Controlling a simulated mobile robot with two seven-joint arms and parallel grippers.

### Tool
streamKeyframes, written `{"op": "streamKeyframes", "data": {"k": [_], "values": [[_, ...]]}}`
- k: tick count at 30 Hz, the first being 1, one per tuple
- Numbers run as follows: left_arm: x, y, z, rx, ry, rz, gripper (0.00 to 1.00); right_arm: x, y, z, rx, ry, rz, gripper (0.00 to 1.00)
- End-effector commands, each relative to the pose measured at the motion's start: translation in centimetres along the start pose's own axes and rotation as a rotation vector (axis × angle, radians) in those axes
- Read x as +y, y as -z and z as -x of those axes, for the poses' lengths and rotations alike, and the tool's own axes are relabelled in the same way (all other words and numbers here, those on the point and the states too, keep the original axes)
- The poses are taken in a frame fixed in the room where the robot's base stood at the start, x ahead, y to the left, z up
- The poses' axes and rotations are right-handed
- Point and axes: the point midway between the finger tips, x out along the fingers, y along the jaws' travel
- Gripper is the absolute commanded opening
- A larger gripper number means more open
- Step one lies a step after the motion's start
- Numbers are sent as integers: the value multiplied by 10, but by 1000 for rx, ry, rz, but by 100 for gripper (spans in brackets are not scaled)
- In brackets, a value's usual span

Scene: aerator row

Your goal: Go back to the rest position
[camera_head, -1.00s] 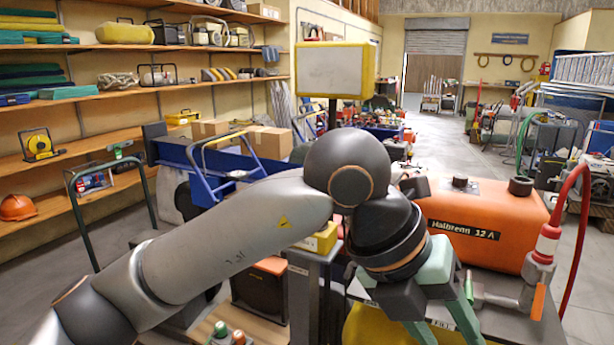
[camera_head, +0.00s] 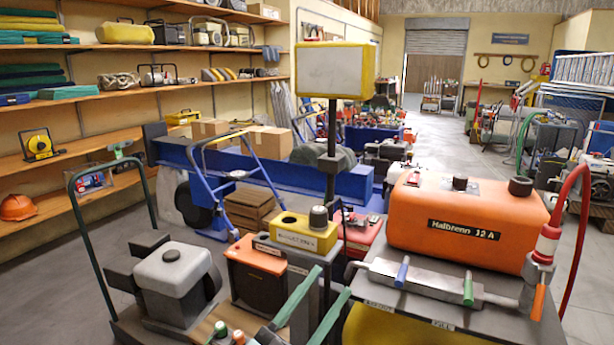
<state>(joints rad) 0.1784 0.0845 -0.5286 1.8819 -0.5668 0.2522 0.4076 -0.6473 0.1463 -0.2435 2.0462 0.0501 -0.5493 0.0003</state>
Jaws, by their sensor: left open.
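My left gripper (camera_head: 334,279) shows at the bottom centre of the head view, its two green fingers pointing up and to the right. The fingers are apart with nothing between them. The gripper is left of the orange tank (camera_head: 465,225), marked "Halbrenn 12 A", and apart from the grey pipe fitting (camera_head: 435,285) in front of it. My right gripper is out of view.
A grey machine (camera_head: 173,272) on a green-handled cart is at left. A red hose (camera_head: 575,245) rises at right.

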Motion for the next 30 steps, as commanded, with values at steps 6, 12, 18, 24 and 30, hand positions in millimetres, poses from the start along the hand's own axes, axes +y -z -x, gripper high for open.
{"op": "streamKeyframes", "data": {"k": [6,12,18,24,30], "values": [[-8,-113,126,-513,213,175,50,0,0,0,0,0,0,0],[24,-168,259,-940,284,315,50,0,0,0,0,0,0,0],[69,-175,372,-1273,278,442,50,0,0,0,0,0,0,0],[71,-143,394,-1390,274,486,50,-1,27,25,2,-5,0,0],[52,-110,381,-1396,299,477,50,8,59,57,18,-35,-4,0]]}}
